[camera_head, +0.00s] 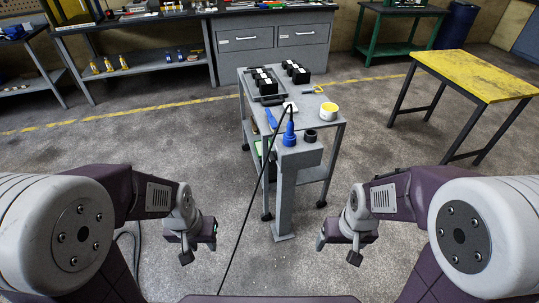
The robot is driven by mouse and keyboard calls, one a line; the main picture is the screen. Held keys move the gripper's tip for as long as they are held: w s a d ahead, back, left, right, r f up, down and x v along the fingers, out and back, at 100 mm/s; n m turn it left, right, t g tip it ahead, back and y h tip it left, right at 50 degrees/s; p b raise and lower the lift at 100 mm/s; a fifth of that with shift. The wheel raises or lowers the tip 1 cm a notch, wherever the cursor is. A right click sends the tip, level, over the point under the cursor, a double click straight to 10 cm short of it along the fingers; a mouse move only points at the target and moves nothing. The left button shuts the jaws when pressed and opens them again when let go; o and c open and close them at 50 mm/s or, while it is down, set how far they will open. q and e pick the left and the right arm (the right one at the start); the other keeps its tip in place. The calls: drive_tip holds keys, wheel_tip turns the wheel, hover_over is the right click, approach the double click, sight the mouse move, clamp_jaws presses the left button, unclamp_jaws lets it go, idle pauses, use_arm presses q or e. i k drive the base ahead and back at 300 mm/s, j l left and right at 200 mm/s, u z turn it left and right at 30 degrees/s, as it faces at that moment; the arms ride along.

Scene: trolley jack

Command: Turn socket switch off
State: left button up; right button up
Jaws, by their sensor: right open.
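A grey post (285,190) stands on the floor in front of the trolley. A blue plug (289,135) stands upright at its top, with a black cable (250,205) at it. A round black part (310,135) sits beside the plug, on the right of the post head. It may be the socket switch, but it is too small to tell its setting. My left gripper (200,251) is low to the left of the post, open and empty. My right gripper (338,251) is low to the right of the post, open and empty. Both are apart from the post.
A grey trolley (338,132) with black cases, a yellow-and-white roll (329,111) and tools stands behind the post. A yellow-topped table (480,75) is at the right. Workbenches line the back. The cable runs down between my arms.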

sight(273, 157)
drive_tip(key=i+j+z, duration=0.15)
drive_tip(key=i+j, duration=1)
drive_tip(key=j, duration=0.25)
drive_tip(key=i+j+z, duration=0.1)
drive_tip(key=j, duration=0.25)
